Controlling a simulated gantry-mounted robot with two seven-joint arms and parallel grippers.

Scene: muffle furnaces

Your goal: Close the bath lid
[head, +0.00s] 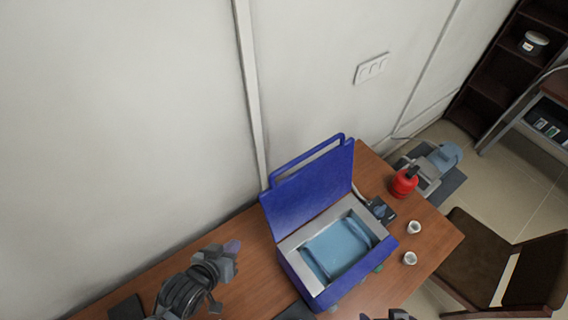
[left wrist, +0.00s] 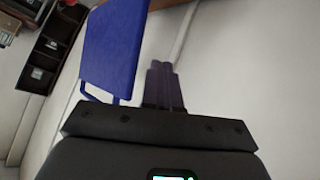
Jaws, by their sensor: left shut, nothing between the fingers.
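The blue bath (head: 334,252) stands on the wooden table with its lid (head: 312,187) raised and leaning slightly back toward the wall. A loop handle runs along the lid's top edge. The open basin shows light blue water inside a grey rim. My left gripper (head: 232,248) is shut and empty, to the left of the bath and apart from it. In the left wrist view the shut fingers (left wrist: 163,84) point up the picture, with the blue lid (left wrist: 111,50) to their left. Only a dark part of my right arm's end (head: 398,315) shows at the bottom edge; its fingers are hidden.
The table (head: 262,284) is bare between my left gripper and the bath. A red bottle (head: 404,182) and two small white cups (head: 414,227) stand right of the bath. The wall (head: 150,120) is close behind. A brown chair (head: 470,255) stands at the right.

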